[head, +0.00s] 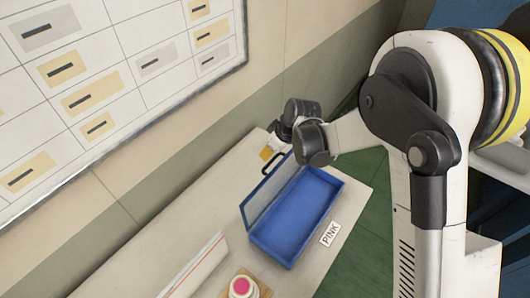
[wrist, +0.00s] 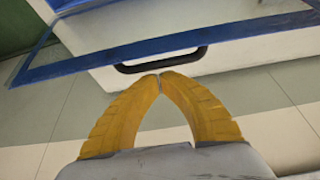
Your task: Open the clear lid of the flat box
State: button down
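The flat blue box (head: 298,212) lies on the pale table in the head view, its inside showing. Its clear lid (head: 265,195), with a blue frame, stands raised and tilted along the box's left side. A black handle (head: 273,162) sits at the lid's far end; it also shows in the wrist view, with the lid's blue frame (wrist: 75,66) around it. My gripper (wrist: 160,77) has its yellow fingertips together, right at the handle's lower edge. I see no part of the handle between them. In the head view my gripper (head: 267,153) is partly hidden by its own wrist.
A pink-topped round item (head: 241,287) and a white sloped piece (head: 198,265) are near the front. A wall board (head: 120,80) hangs behind the table (head: 170,235). Green floor (head: 365,245) shows at right.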

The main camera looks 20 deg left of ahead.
aim_at(275, 157)
jog(key=shift+s+d+r+y+b, duration=0.25)
jog(key=shift+d+b, duration=0.1)
jog(key=shift+d, duration=0.25)
jog(key=shift+s+d+r+y+b, duration=0.1)
jog(key=shift+s+d+y+b, duration=0.1)
jog(key=shift+d+b, duration=0.25)
jog(key=shift+s+d+r+y+b, duration=0.15)
jog(key=shift+s+d+r+b, duration=0.1)
jog(key=shift+d, duration=0.45)
jog(key=shift+a, duration=0.15)
